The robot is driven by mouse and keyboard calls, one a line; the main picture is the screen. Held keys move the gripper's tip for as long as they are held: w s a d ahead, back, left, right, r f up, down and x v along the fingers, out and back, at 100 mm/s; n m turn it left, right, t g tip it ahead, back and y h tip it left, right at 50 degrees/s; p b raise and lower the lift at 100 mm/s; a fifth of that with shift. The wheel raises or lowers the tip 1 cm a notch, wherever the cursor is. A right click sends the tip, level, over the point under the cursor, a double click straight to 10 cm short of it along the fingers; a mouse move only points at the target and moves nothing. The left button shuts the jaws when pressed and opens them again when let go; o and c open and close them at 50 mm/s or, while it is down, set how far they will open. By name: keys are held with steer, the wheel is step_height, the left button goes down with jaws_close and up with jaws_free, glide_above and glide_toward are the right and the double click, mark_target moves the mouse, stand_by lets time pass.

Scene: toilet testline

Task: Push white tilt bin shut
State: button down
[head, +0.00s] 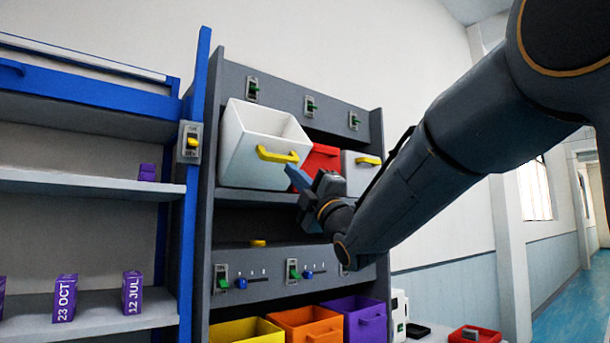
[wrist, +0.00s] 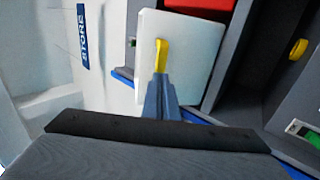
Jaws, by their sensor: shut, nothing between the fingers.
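The white tilt bin (head: 263,144) is tilted forward out of the upper row of the grey shelf unit, its open top showing. It has a yellow handle (head: 278,155) on its front. In the wrist view the bin's white front (wrist: 195,45) and the yellow handle (wrist: 161,55) face me. My gripper (head: 292,172) is shut and empty, with its blue-grey fingers just right of the handle in the head view. In the wrist view the fingertips (wrist: 159,78) overlap the handle's end; I cannot tell whether they touch it.
A red bin (head: 318,160) and another white-grey bin (head: 360,172) sit right of the tilted bin. Green switches (head: 310,106) line the panel above. Yellow, orange and purple bins (head: 358,320) stand below. A blue-framed shelf (head: 90,185) with purple boxes stands left.

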mark_target(283, 160)
steer(key=shift+p+x, duration=0.55)
steer(key=shift+x, duration=0.9)
steer(key=shift+r, duration=0.1)
